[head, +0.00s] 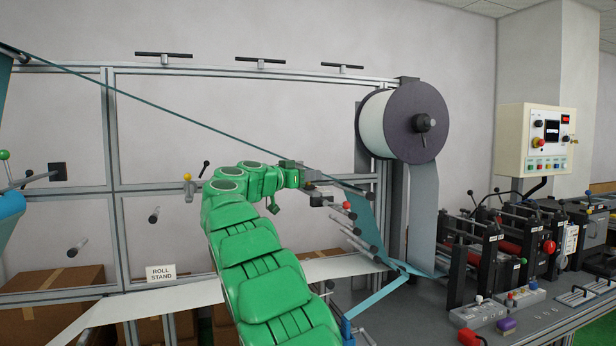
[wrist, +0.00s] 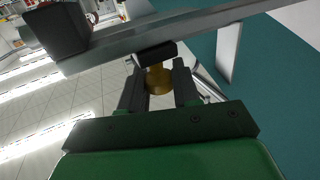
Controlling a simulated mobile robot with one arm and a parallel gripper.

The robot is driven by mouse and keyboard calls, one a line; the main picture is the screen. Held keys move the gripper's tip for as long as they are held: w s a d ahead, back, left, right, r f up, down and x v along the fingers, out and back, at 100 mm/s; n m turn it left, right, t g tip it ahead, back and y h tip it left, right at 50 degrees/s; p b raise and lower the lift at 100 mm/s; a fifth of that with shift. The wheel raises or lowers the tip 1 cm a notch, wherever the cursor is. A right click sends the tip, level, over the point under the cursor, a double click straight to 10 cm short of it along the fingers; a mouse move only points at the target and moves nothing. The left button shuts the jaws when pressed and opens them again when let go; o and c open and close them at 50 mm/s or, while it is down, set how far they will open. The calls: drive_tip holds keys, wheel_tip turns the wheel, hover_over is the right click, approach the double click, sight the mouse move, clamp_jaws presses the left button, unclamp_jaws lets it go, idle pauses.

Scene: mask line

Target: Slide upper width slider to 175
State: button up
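A gold-yellow knob (wrist: 158,82) sits under a small black block (wrist: 155,54) on a long grey rail (wrist: 190,33) in the wrist view. My gripper (wrist: 160,88) has one dark finger on each side of this knob, and the knob fills the space between them with no clear gap. In the head view my green arm reaches to the right, and my gripper (head: 316,198) is at the slanted blue web near the roll stand. The knob is not distinguishable there. No scale or number by the slider is legible.
A red knob (head: 347,206) is just right of my gripper. A large white roll (head: 388,125) hangs above right. A yellow knob (head: 187,177) is on the frame at left. A teal web (wrist: 262,85) fills the wrist view's right. Machine units (head: 500,245) stand at right.

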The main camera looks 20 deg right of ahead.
drive_tip(key=shift+o, duration=1.1)
drive_tip(key=shift+s+a+r, duration=0.1)
drive_tip(key=shift+r, duration=0.2)
drive_tip(key=shift+o, duration=0.7)
drive_tip(key=shift+f, duration=0.15)
drive_tip(key=v, duration=0.7)
drive_tip(key=shift+a, duration=0.3)
drive_tip(key=shift+s, duration=0.1)
